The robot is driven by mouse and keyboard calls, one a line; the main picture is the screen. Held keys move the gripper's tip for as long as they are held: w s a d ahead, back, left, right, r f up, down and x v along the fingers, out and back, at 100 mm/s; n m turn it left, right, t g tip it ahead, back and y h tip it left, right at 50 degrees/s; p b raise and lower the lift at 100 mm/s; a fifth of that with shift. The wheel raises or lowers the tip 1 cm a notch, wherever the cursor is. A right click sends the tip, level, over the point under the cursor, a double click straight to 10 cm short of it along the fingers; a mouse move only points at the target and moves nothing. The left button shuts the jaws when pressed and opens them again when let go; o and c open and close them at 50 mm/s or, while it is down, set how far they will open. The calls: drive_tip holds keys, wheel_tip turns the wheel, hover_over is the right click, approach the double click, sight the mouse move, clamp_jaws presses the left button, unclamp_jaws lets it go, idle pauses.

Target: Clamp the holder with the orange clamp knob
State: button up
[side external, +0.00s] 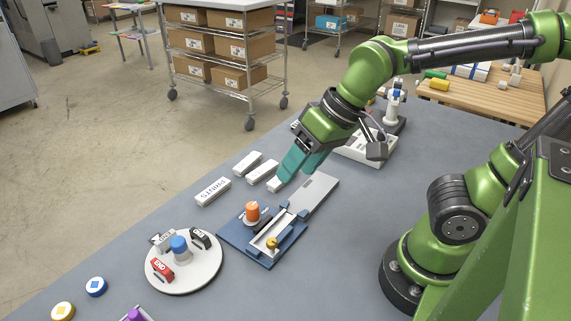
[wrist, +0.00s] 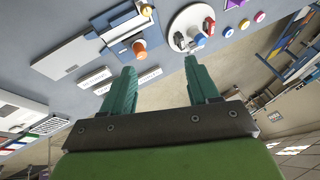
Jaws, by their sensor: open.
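The orange clamp knob (side external: 252,211) stands upright on the left part of the blue holder fixture (side external: 233,236). The fixture has a white-edged slot, a small yellow knob (side external: 272,243) and a grey plate (side external: 318,190) at its far right end. My gripper (side external: 291,178) has teal fingers and hangs above the table, beyond the fixture and apart from the orange knob. In the wrist view my gripper (wrist: 157,68) is open with its fingers wide apart and nothing held between them. The orange knob (wrist: 139,49) shows ahead of the fingers, nearer the left one.
White labelled blocks (side external: 213,191) lie behind the fixture, some close below my fingers. A round white turntable (side external: 182,283) with a blue knob and stamp-like pieces stands to the left. Blue and yellow discs (side external: 96,286) lie farther left. A white device (side external: 364,149) stands behind my gripper.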

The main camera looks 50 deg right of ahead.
drive_tip(key=w+a+f+m+g+h, duration=0.1)
drive_tip(key=w+a+f+g+h, duration=0.15)
drive_tip(key=w+a+f, duration=0.25)
drive_tip(key=m+t+h, duration=0.1)
drive_tip(key=m+h, duration=0.3)
drive_tip(key=m, duration=0.2)
approach(252, 206)
drive_tip(key=x, duration=1)
drive_tip(key=shift+d+f, duration=0.1)
drive_tip(key=shift+f, duration=0.05)
drive_tip(key=shift+c, duration=0.2)
drive_tip(key=c, duration=1)
